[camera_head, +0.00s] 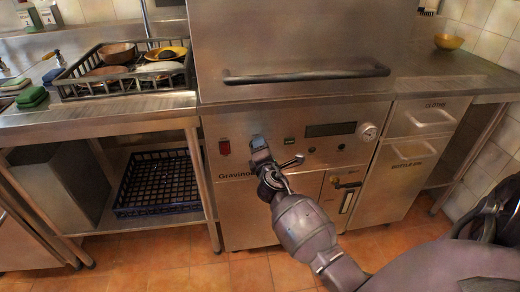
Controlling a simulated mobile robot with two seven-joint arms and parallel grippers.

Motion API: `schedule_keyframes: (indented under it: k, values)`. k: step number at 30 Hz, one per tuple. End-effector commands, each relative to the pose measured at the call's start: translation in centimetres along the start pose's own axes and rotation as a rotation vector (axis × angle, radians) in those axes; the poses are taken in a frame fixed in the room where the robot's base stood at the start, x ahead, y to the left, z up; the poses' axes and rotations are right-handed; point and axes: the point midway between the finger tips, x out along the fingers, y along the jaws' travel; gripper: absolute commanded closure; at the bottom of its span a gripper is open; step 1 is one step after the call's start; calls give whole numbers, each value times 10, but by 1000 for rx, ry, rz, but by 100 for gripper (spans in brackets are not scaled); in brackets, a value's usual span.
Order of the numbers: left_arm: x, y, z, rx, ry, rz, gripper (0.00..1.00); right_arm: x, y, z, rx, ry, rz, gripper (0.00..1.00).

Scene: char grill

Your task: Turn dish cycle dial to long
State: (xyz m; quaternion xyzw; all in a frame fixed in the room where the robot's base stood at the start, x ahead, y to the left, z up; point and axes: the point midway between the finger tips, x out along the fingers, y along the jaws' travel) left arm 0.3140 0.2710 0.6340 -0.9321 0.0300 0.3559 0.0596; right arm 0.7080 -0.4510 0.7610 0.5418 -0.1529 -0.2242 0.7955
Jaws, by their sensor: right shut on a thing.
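The dishwasher's control panel (225,128) is below the closed hood in the middle of the head view. My right gripper (259,146) reaches up to the left part of this panel and is shut on what appears to be the dish cycle dial. The gripper hides the dial, so its pointer and markings cannot be read. My left gripper is not in view.
The hood has a long dark handle bar (306,75). The panel also holds a red switch (225,147), a dark display (330,129) and a round gauge (368,131). A dish rack (72,92) with bowls stands on the left counter, and a yellow bowl (449,42) on the right.

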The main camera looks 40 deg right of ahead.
Motion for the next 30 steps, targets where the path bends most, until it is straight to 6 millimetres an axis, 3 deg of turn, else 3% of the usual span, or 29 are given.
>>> schedule_keyframes:
  k: [18,19,23,30]
  values:
    - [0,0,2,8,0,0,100,0,0,0,43,0,-1,83]
    - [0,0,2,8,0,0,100,0,0,0,43,0,-1,56]
    - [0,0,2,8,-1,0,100,0,0,0,42,0,0,36]
    - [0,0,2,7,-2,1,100,0,0,0,41,0,0,34]
